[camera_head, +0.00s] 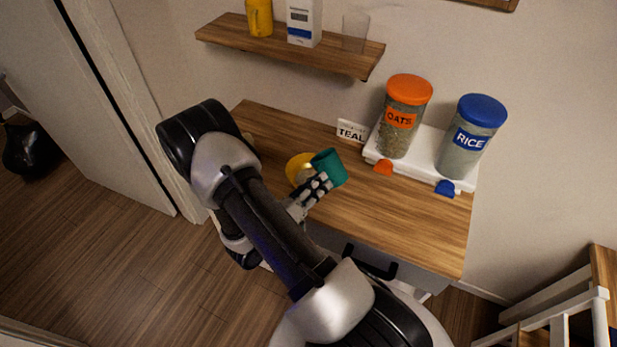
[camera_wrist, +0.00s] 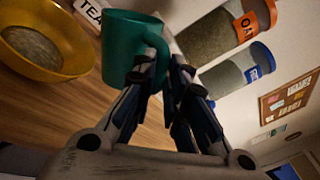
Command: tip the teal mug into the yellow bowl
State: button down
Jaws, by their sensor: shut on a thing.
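The teal mug (camera_head: 329,167) is held by my gripper (camera_head: 318,186) above the cabinet top, just right of the yellow bowl. In the wrist view the mug (camera_wrist: 124,45) has its handle between the fingers of my gripper (camera_wrist: 163,78). The mug looks tilted in the head view; its inside is not visible. The yellow bowl (camera_head: 294,164) stands on the wooden top, partly hidden by my arm and gripper. In the wrist view the bowl (camera_wrist: 75,62) holds a greyish, grainy content.
A white dispenser stand with an OATS jar (camera_head: 405,117) and a RICE jar (camera_head: 470,136) stands at the back right. A wall shelf (camera_head: 290,46) hangs above. The front right of the wooden top (camera_head: 420,225) is clear.

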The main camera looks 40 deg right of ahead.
jog(key=shift+s+r+m, duration=0.15)
jog(key=shift+r+m, duration=0.65)
jog(key=shift+m, duration=0.4)
jog(key=m+b, duration=0.3)
jog(key=b, duration=0.2)
jog(key=w+m+b, duration=0.1)
jog(key=m+b, duration=0.2)
jog(key=b, duration=0.2)
jog(key=shift+f, duration=0.2)
jog(key=shift+a, duration=0.1)
